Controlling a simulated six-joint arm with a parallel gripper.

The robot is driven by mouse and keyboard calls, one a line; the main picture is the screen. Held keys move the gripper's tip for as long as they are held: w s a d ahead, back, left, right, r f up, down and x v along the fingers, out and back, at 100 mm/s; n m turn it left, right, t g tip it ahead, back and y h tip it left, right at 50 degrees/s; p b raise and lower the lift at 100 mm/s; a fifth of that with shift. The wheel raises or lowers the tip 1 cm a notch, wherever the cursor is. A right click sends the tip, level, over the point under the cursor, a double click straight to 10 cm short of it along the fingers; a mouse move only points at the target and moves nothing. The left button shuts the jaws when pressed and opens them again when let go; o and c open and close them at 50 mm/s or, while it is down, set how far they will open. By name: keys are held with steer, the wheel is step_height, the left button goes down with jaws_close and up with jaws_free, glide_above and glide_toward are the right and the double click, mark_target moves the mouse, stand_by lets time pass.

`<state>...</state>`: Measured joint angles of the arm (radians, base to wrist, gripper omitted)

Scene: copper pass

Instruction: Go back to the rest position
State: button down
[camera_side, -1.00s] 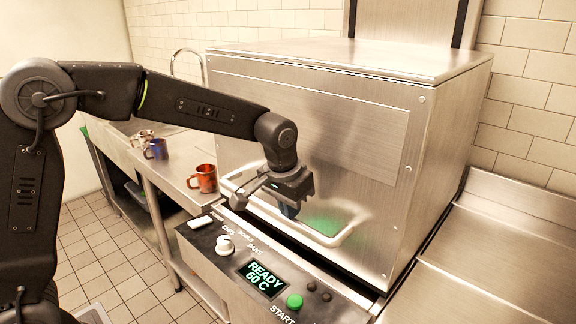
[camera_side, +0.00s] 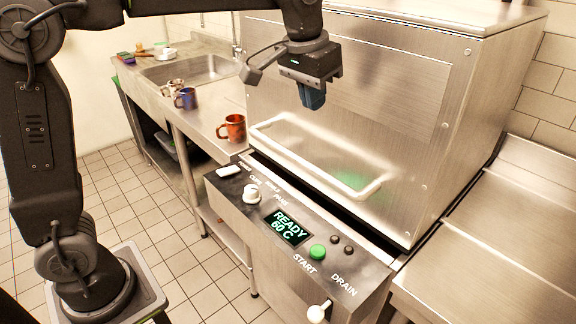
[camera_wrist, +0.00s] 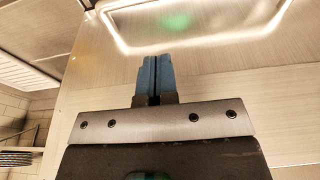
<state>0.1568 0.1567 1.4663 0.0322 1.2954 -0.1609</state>
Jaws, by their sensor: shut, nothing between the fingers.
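My gripper (camera_side: 312,97) hangs in front of the steel dishwasher hood (camera_side: 390,95), above its bar handle (camera_side: 340,205). Its blue fingers are closed together with nothing between them. In the wrist view my gripper (camera_wrist: 152,62) shows its two fingers side by side, and the pale handle (camera_wrist: 205,45) and the hood front lie beyond them. The fingers appear clear of the handle in the side view. The hood is down, and the control panel display (camera_side: 287,227) reads READY 60 C.
An orange mug (camera_side: 233,128), a blue mug (camera_side: 187,98) and a patterned mug (camera_side: 173,88) stand on the left counter beside the sink (camera_side: 190,70). The green START button (camera_side: 317,251) is on the panel below. The right steel counter (camera_side: 500,230) is bare.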

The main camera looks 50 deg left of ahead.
steer(key=s+a+f+t, duration=0.1)
steer(key=s+a+f, duration=0.1)
steer(key=s, duration=0.5)
steer(key=s+a+f+t, duration=0.1)
steer(key=s+a+f, duration=0.1)
steer(key=s, duration=0.5)
steer(key=s+a+f+t, duration=0.1)
steer(key=s+f, duration=0.3)
steer(key=s, duration=0.4)
steer(key=shift+a, duration=0.6)
steer(key=shift+f, duration=0.1)
